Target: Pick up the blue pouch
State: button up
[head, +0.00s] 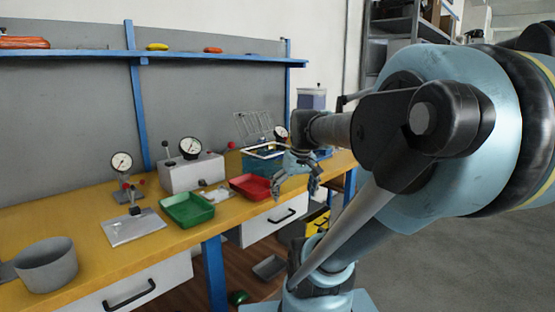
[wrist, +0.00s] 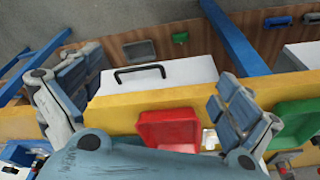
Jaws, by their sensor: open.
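I cannot make out a blue pouch for certain in either view. My gripper (head: 295,186) is open and empty, pointing down over the front edge of the yellow workbench (head: 235,212), just right of the red tray (head: 252,187). In the wrist view my gripper (wrist: 155,88) has its two padded fingers wide apart. Between them lie the bench edge, the red tray (wrist: 168,128) and a white drawer front with a black handle (wrist: 150,80). Some blue items at the lower left of the wrist view are too small to tell.
A green tray (head: 187,209), dial gauges (head: 191,147) and a grey pot (head: 46,265) stand on the bench. A teal crate (head: 258,165) sits behind my gripper. A blue shelf (head: 90,53) runs above. Open floor (head: 440,260) lies to the right.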

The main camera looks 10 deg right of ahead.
jog(key=w+d+r+n+y, duration=0.1)
jog(key=w+d+r+n, duration=0.15)
jog(key=w+r, duration=1.1)
jog(key=n+t, duration=0.1)
jog(key=n, duration=0.2)
send_near(278, 152)
jog(key=shift+m+y, duration=0.25)
jog(key=shift+y, duration=0.15)
jog(key=x, duration=0.2)
jog(key=d+x, duration=0.1)
jog(key=x, duration=0.2)
jog(key=shift+d, duration=0.1)
jog(key=shift+x, duration=2.8)
jog(key=shift+r, duration=0.1)
jog(key=shift+c, duration=0.3)
jog(key=c, duration=1)
jog(key=shift+r, duration=0.1)
